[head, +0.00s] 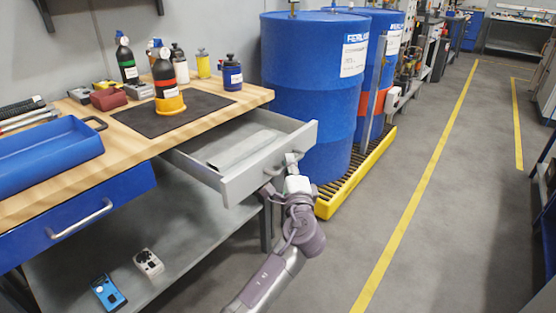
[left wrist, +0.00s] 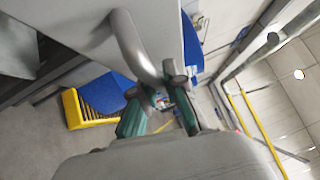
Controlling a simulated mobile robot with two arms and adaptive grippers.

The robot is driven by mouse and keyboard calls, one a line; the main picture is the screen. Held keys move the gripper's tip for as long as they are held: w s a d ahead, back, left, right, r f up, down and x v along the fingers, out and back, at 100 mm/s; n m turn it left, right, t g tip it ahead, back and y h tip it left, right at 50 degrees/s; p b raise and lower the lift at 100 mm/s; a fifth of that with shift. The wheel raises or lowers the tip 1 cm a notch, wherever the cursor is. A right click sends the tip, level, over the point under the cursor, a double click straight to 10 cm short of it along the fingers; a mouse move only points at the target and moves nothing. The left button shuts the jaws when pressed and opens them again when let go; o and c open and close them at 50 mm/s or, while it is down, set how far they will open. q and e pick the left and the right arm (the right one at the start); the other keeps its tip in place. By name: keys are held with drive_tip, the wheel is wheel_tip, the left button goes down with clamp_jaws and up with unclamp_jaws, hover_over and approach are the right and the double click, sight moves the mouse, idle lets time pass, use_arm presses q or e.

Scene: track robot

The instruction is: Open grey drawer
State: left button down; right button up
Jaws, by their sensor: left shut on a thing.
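The grey drawer (head: 238,186) stands pulled out from under the right part of the wooden worktop, with its inside showing. Its metal handle (head: 272,168) is on the front panel. My left gripper (head: 292,163) is at the right part of this handle and shut on it. In the left wrist view, the curved handle (left wrist: 134,46) runs down from the grey drawer front (left wrist: 70,30) to the fingers of my left gripper (left wrist: 158,95). The fingers partly hide the handle's end there. My right gripper is in neither view.
A blue drawer (head: 90,215) at the left is closed. Bottles stand on a dark mat (head: 195,112) on the worktop (head: 40,190). Blue barrels (head: 305,80) on a yellow pallet (head: 325,207) stand close to the drawer's right. The floor (head: 400,240) at the right is clear.

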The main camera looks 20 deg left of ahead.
use_arm(q)
drive_tip(key=shift+s+d+f, duration=0.1)
drive_tip(key=shift+s+d, duration=0.2)
drive_tip(key=shift+d, duration=0.5)
drive_tip(key=shift+s+d+r, duration=0.1)
drive_tip(key=shift+s+d, duration=0.2)
drive_tip(key=shift+d, duration=0.5)
drive_tip(key=shift+s+d+f, duration=0.1)
drive_tip(key=shift+s+d, duration=0.2)
drive_tip(key=shift+d, duration=0.5)
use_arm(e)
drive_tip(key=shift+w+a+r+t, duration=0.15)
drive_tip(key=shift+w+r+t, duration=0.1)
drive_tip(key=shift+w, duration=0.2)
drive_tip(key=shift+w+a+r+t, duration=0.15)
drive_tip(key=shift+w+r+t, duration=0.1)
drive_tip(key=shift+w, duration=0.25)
use_arm(q)
drive_tip(key=c, duration=1.5)
unclamp_jaws()
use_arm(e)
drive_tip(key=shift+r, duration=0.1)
use_arm(q)
drive_tip(key=v, duration=0.7)
drive_tip(key=shift+s+d, duration=0.1)
drive_tip(key=shift+s, duration=0.15)
